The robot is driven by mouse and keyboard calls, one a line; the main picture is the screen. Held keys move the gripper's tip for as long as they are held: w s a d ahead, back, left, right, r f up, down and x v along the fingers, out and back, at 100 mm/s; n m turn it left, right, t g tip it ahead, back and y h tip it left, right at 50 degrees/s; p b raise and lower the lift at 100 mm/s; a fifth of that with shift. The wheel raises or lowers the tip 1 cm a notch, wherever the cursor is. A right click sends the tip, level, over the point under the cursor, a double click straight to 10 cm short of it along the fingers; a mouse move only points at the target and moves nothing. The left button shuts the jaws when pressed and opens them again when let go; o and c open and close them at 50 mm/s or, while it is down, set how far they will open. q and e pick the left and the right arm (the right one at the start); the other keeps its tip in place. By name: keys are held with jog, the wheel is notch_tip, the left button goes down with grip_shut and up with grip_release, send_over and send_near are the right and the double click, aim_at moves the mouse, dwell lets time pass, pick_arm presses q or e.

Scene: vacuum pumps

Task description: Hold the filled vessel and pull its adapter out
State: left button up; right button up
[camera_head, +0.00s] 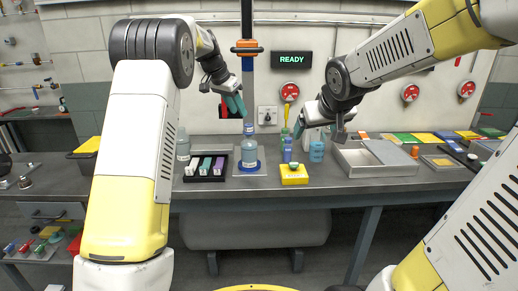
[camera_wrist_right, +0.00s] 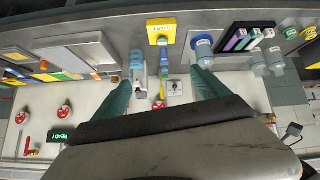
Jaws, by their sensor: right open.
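The filled vessel (camera_head: 249,150) is a translucent blue-grey bottle. It stands upright in a blue ring on a grey plate on the bench. A narrow blue piece (camera_head: 248,130), likely its adapter, sits at its top. In the right wrist view the vessel (camera_wrist_right: 203,45) shows beyond one finger, partly covered by it. My left gripper (camera_head: 236,106) hangs above and slightly left of the vessel, apart from it; its finger gap is unclear. My right gripper (camera_head: 318,130) is to the right of the vessel. Its teal fingers are wide apart and empty in its wrist view (camera_wrist_right: 160,80).
A black tray with coloured blocks (camera_head: 205,166) lies left of the vessel. A grey open tray (camera_head: 375,170) lies farther right. A post (camera_head: 247,80) rises behind.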

aim_at(249, 152)
jog(key=w+a+f+n+t+y, duration=0.1)
jog(key=w+a+f+n, duration=0.15)
jog(key=w, duration=0.65)
jog(key=w+a+f+n+t+y, duration=0.15)
jog(key=w+f, duration=0.25)
jog(key=w, duration=0.4)
jog(key=w+a+f+n+y, duration=0.1)
jog(key=w+a+f+y, duration=0.1)
jog(key=a+f, duration=0.1)
jog(key=w+a+f+n+g+y, duration=0.1)
jog(key=w+a+f+y, duration=0.1)
jog(key=f, duration=0.2)
jog(key=w+a+f+n+g+y, duration=0.1)
jog(key=w+a+f+y, duration=0.1)
jog(key=a+f+y, duration=0.1)
jog(key=shift+w+a+f, duration=0.1)
jog(key=shift+a+f, duration=0.05)
jog(key=shift+f, duration=0.3)
jog(key=shift+w+a+f, duration=0.1)
jog(key=shift+a+f, duration=0.05)
jog(key=shift+f, duration=0.25)
jog(key=shift+w+a+f, duration=0.2)
jog(key=shift+a+f, duration=0.15)
jog(key=shift+a, duration=0.15)
jog(key=x, duration=0.6)
jog(key=shift+w+a+f, duration=0.15)
jog(key=shift+w+a, duration=0.1)
jog(key=shift+w, duration=0.05)
